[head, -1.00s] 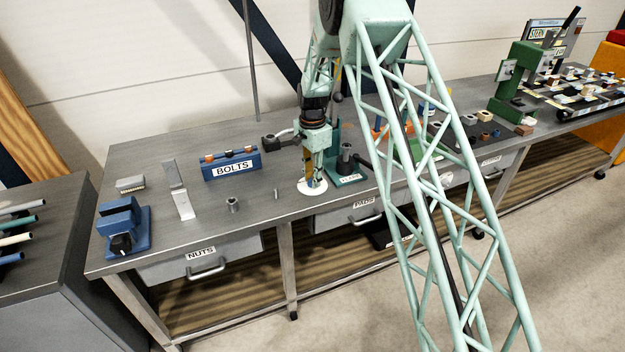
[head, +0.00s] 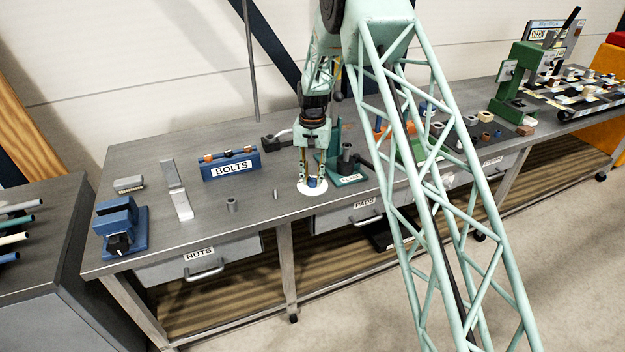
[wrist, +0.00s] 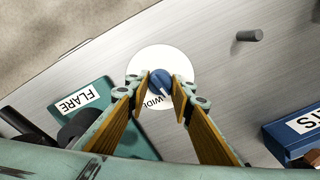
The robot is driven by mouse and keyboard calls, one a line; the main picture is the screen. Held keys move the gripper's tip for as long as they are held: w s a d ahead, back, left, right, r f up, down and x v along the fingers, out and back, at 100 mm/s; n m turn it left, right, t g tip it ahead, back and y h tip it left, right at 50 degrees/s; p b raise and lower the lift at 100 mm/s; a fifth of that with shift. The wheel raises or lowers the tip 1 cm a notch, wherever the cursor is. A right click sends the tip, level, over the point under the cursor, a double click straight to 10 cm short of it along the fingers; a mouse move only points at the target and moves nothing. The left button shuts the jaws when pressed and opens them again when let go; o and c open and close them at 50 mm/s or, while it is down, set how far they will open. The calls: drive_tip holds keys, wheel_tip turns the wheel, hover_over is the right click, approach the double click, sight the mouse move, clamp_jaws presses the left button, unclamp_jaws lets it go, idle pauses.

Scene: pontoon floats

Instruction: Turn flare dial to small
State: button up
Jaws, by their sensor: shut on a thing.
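The flare dial is a small blue knob (wrist: 160,80) on a round white disc (wrist: 146,64) on the bench top. In the head view the knob (head: 311,182) and disc (head: 302,189) lie near the bench's front edge. The word WIDE shows on the disc on the side nearest the wrist camera; other markings are hidden or unreadable. My gripper (wrist: 162,86) points down, with its fingers on both sides of the knob, closed on it. In the head view my gripper (head: 311,177) stands upright over the disc.
The green FLARE tool base (head: 348,180) stands close on the right of the disc. A blue BOLTS rack (head: 231,164) is behind left. A small pin (head: 275,194) and a grey nut (head: 232,205) stand on the left. Bench space between them is clear.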

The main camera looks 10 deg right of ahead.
sight(312, 178)
drive_tip(key=n, duration=0.6)
drive_tip(key=shift+n+b, duration=0.35)
drive_tip(key=shift+n, duration=0.05)
idle(0.4)
drive_tip(key=o, duration=0.9)
drive_tip(key=shift+c, duration=0.2)
drive_tip(key=shift+r, duration=0.1)
wheel_tip(312, 178, up, 12)
idle(0.5)
